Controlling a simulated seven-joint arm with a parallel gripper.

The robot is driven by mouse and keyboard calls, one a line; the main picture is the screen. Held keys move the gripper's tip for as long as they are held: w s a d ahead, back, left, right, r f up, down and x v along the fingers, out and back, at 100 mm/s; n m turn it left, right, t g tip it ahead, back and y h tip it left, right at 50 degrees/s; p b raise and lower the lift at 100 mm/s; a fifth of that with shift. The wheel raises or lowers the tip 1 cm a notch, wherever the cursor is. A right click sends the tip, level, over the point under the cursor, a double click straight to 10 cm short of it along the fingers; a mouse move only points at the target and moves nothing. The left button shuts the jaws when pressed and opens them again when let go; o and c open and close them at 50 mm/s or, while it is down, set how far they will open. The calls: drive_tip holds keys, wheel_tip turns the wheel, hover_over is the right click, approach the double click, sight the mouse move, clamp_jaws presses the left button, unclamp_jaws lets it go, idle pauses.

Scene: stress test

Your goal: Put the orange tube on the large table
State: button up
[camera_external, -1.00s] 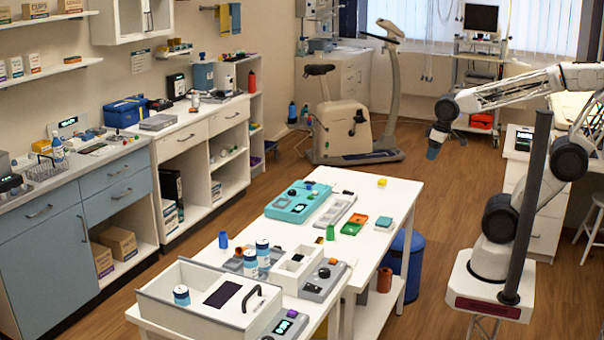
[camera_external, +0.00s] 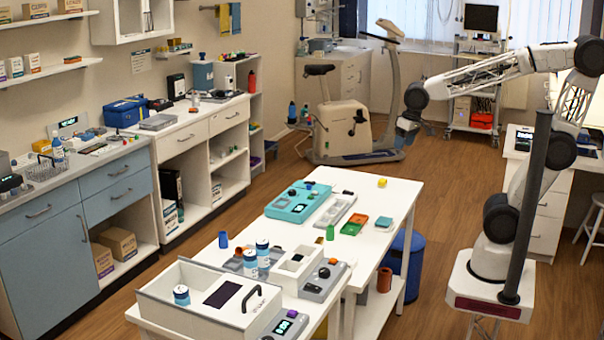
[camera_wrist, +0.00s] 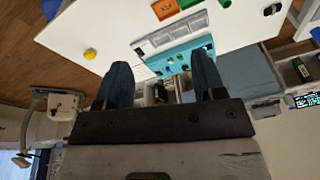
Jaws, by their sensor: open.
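The orange tube (camera_external: 384,279), an upright brownish-orange cylinder, stands on the lower shelf (camera_external: 362,315) under the right side of the large table in the external view. The large white table (camera_external: 345,181) is in the middle, and its top also shows in the wrist view (camera_wrist: 115,28). My gripper (camera_external: 404,138) hangs in the air beyond the table's far right corner, well above and apart from the tube. In the wrist view my gripper (camera_wrist: 162,72) has its two dark fingers spread wide with nothing held between them. I cannot make out the tube in the wrist view.
A blue bin (camera_external: 409,262) stands close beside the tube. An exercise bike (camera_external: 345,130) is behind.

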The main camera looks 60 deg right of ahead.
drive_tip(key=w+a+f+m, duration=0.2)
drive_tip(key=w+a+m, duration=0.6)
drive_tip(key=w+a, duration=1.7)
drive_tip(key=w+a+f+m, duration=0.2)
drive_tip(key=w+a+f, duration=0.1)
drive_tip(key=a, duration=0.7)
drive_tip(key=w+a+f+m, duration=0.3)
drive_tip(key=a+f, duration=0.3)
drive_tip(key=a, duration=0.4)
drive_tip(key=w+a+f+m, duration=0.2)
drive_tip(key=w+a+f, duration=0.2)
drive_tip(key=a, duration=0.6)
drive_tip(key=shift+w+a+f+m+g, duration=0.2)
drive_tip(key=shift+a+f+m+g, duration=0.15)
drive_tip(key=shift+f, duration=0.4)
drive_tip(key=shift+w+f, duration=0.25)
drive_tip(key=shift+f, duration=1)
drive_tip(key=shift+f, duration=0.1)
